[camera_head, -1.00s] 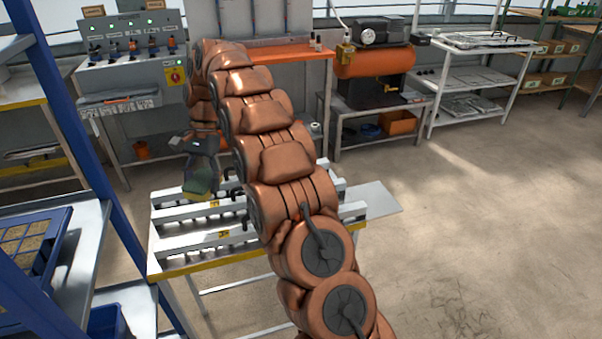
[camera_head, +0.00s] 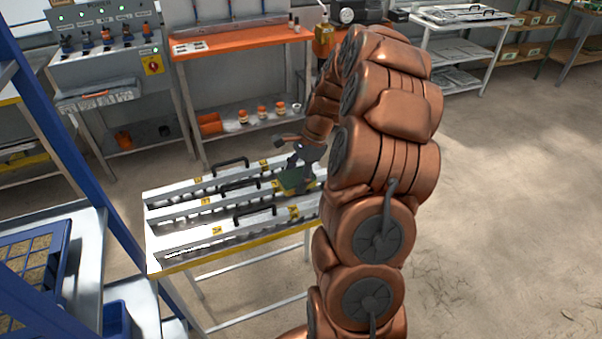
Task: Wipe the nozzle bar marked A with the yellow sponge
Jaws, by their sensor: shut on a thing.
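My gripper (camera_head: 301,166) is at the right part of the white table, shut on the sponge (camera_head: 293,182), which shows green with a yellowish edge. Three long pale nozzle bars with black handles lie side by side: a back bar (camera_head: 215,178), a middle bar (camera_head: 178,209) and a front bar (camera_head: 185,239). Small yellow tags sit on them, too small to read, so I cannot tell which is marked A. The sponge is at the right end of the middle bar; I cannot tell whether it touches. My arm hides the bars' far right ends.
A blue rack post (camera_head: 88,150) and a blue tray (camera_head: 60,262) stand at the left. Behind are a grey control panel (camera_head: 105,45) and an orange-topped bench (camera_head: 225,40) with small jars below. The floor at the right is clear.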

